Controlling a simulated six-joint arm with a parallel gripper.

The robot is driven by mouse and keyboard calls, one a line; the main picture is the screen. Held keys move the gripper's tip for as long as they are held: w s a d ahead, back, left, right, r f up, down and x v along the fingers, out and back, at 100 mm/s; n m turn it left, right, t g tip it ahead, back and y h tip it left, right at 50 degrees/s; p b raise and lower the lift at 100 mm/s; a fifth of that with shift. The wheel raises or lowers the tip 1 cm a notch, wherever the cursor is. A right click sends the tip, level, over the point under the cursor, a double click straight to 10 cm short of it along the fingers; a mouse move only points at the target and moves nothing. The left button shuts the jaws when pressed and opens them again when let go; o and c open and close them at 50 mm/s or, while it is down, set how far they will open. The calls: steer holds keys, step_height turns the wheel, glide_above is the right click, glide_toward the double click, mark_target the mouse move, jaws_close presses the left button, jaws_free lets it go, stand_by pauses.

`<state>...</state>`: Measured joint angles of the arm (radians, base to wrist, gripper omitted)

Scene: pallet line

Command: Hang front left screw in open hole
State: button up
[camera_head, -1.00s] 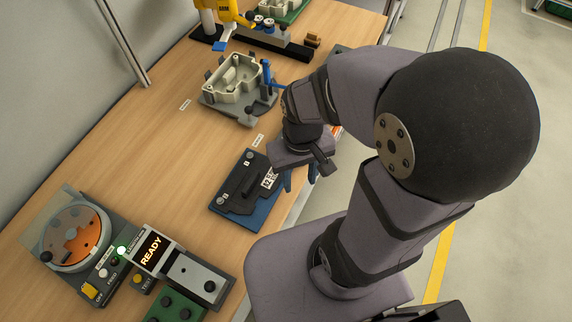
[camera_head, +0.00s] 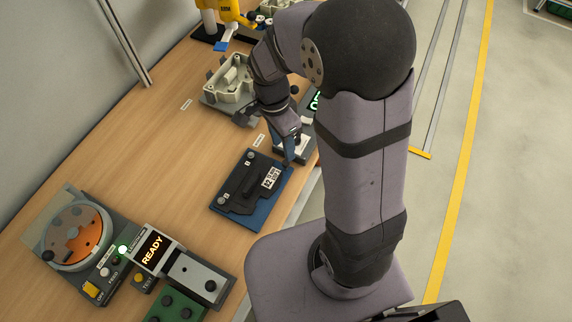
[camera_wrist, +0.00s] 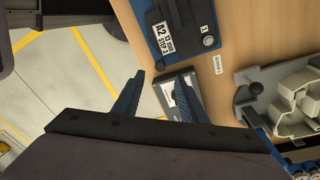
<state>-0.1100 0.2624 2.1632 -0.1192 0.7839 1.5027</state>
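My gripper (camera_head: 291,150) hangs near the front edge of the bench, beyond the black plate on the blue base. A pale cast housing (camera_head: 232,78) sits in a grey fixture (camera_head: 214,103) behind the gripper, partly hidden by my arm. The housing also shows at the right of the wrist view (camera_wrist: 296,95). No screw or open hole can be made out clearly in either view.
A black plate with an A2 label (camera_head: 240,190) lies on a blue base (camera_head: 258,215). A device with a white top (camera_head: 302,143) stands under the gripper. At left are a round orange-disc unit (camera_head: 88,243) and a READY display (camera_head: 152,250). Bare bench lies between (camera_head: 160,150).

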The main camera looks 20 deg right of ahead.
mark_target(286, 162)
steer(key=m, duration=0.4)
steer(key=shift+d, duration=0.1)
steer(key=m, duration=0.5)
steer(key=shift+s+m, duration=0.1)
steer(key=shift+m, duration=0.3)
steer(key=shift+s+d+f+p, duration=0.1)
steer(key=shift+f+p, duration=0.65)
steer(key=shift+f, duration=1.05)
steer(key=shift+d+f+p, duration=0.1)
steer(key=shift+f+p, duration=0.65)
steer(key=shift+f, duration=1.05)
jaws_close()
